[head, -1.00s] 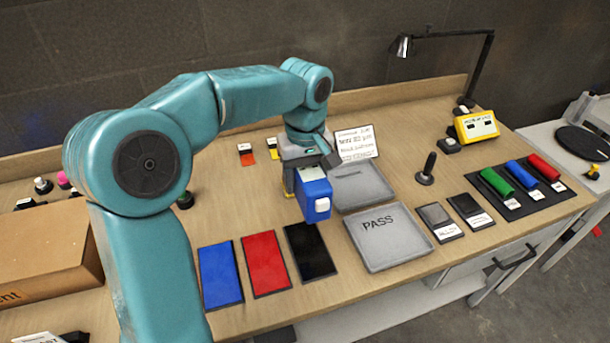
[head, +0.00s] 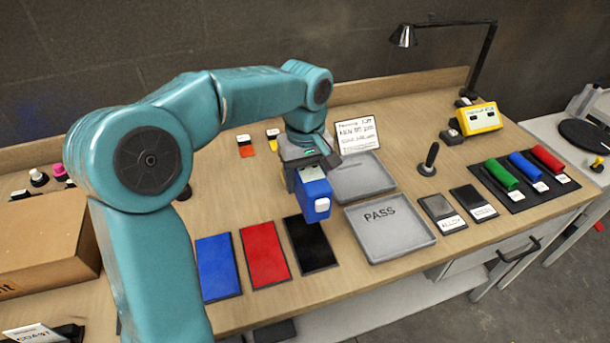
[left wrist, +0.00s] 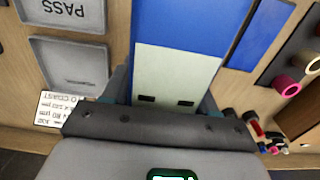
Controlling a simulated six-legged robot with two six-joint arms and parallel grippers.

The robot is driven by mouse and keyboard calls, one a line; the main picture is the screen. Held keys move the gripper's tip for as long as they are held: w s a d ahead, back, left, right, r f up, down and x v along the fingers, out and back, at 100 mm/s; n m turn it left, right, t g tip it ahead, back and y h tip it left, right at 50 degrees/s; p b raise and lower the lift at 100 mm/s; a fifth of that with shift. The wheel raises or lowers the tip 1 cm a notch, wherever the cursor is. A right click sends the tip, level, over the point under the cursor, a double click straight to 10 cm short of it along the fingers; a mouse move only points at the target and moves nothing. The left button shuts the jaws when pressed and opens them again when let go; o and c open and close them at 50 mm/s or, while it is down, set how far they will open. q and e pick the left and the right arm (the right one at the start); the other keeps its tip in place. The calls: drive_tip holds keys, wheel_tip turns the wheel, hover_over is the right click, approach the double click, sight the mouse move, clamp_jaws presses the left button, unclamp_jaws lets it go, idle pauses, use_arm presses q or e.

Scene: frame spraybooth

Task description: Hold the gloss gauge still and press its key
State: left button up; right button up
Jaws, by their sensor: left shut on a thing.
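The gloss gauge (head: 313,196) is a blue box with a white key (head: 322,205) on the face toward the camera. My left gripper (head: 311,172) is shut on it from above and behind. The gauge appears above the upper end of the black panel (head: 311,246); I cannot tell whether there is a gap under it. In the left wrist view the gauge (left wrist: 180,50) shows a blue part and a pale part with two dark marks between the fingers, and its key is hidden. My right gripper is in no view.
Red (head: 265,254) and blue (head: 218,268) panels lie left of the black one. A grey PASS tray (head: 417,249) is on the right, another tray (head: 385,185) behind it. A sign (head: 358,134) stands at the back. A cardboard box (head: 45,245) is at far left.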

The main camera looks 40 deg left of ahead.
sight(305, 231)
use_arm(q)
drive_tip(key=shift+f+b, duration=5.15)
drive_tip(key=shift+f, duration=1.75)
drive_tip(key=shift+f, duration=0.2)
drive_tip(key=shift+s+d+f, duration=0.1)
